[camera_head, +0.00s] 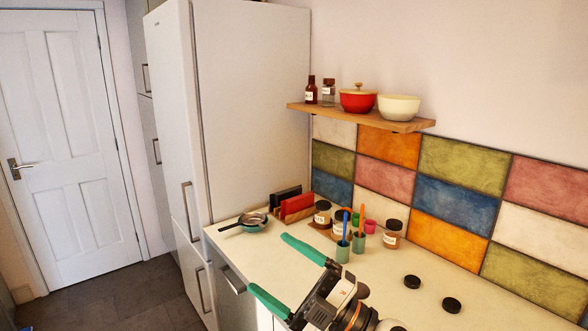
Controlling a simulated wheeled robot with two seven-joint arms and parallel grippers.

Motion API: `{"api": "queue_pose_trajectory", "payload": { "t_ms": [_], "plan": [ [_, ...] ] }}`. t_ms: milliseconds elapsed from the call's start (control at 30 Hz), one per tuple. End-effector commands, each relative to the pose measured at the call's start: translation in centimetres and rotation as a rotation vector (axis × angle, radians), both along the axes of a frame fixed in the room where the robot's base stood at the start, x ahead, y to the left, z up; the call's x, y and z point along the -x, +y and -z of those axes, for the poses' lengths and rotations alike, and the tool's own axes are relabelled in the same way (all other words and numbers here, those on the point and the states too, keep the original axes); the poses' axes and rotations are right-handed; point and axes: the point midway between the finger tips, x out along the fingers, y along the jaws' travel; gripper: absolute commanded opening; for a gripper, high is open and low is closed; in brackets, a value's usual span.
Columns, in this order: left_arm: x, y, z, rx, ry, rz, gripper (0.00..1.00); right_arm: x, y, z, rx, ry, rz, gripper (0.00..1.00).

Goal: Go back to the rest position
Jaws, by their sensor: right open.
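My right gripper (268,262) comes in from the bottom of the head view, over the front part of the pale countertop (385,277). Its two long green fingers are spread wide apart and point to the upper left. I see nothing between them. The lower finger is near the counter's front edge; the upper one points toward the pans and racks at the back. My left gripper is out of view.
Beyond the fingers sit small pans (252,222) and a red rack item (297,206). Jars (391,233) and cups with brushes (343,252) stand along the tiled wall. Two black lids (452,305) lie right of my gripper. A shelf (360,116) juts out above.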

Motion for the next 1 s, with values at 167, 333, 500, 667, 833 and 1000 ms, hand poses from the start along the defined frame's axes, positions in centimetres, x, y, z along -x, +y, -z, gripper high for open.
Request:
{"api": "queue_pose_trajectory", "payload": {
  "t_ms": [167,333,500,667,833,1000],
  "plan": [
    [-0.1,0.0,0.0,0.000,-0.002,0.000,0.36,-2.6,-9.1,3.4,-0.368,0.367,0.400,0.84],
    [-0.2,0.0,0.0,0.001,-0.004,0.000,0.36,-1.6,-17.2,13.2,-0.495,0.821,0.776,0.84],
    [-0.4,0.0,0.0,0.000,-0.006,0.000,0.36,4.5,-21.4,23.3,-0.443,1.272,1.031,0.84],
    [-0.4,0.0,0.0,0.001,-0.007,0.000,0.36,10.7,-22.6,28.7,-0.333,1.577,1.140,0.84],
    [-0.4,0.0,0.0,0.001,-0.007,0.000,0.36,16.4,-22.9,31.7,-0.217,1.807,1.186,0.84],
    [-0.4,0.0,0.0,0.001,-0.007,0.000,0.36,21.5,-22.8,33.4,-0.098,1.997,1.198,0.84]
  ]
}}
